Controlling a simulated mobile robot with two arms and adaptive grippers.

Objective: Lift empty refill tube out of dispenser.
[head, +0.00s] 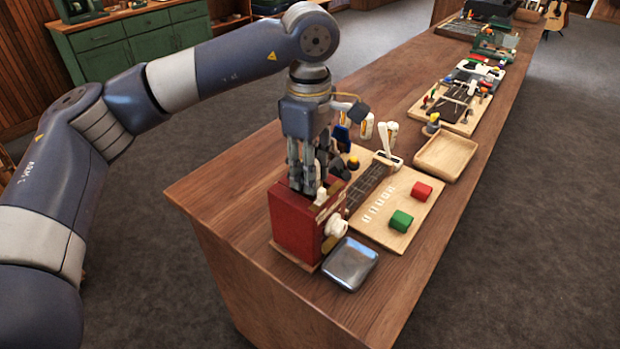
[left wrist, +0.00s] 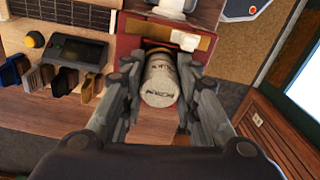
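The dispenser (head: 296,228) is a red box at the near end of the wooden counter, with a white knob (head: 337,226) on its side. My left gripper (head: 308,186) points straight down at its top. In the left wrist view a pale grey tube with dark lettering (left wrist: 160,82) lies between the two fingers, by the red dispenser (left wrist: 128,42). The fingers (left wrist: 160,100) are close along both sides of the tube; I cannot tell whether they press on it. In the head view the fingers hide most of the tube. My right gripper is not in view.
A grey metal box (head: 350,264) stands right beside the dispenser. A wooden board (head: 395,232) with a red block (head: 422,191) and a green block (head: 401,220) lies behind it. An empty wooden tray (head: 446,154) is farther back. The counter's near left corner is clear.

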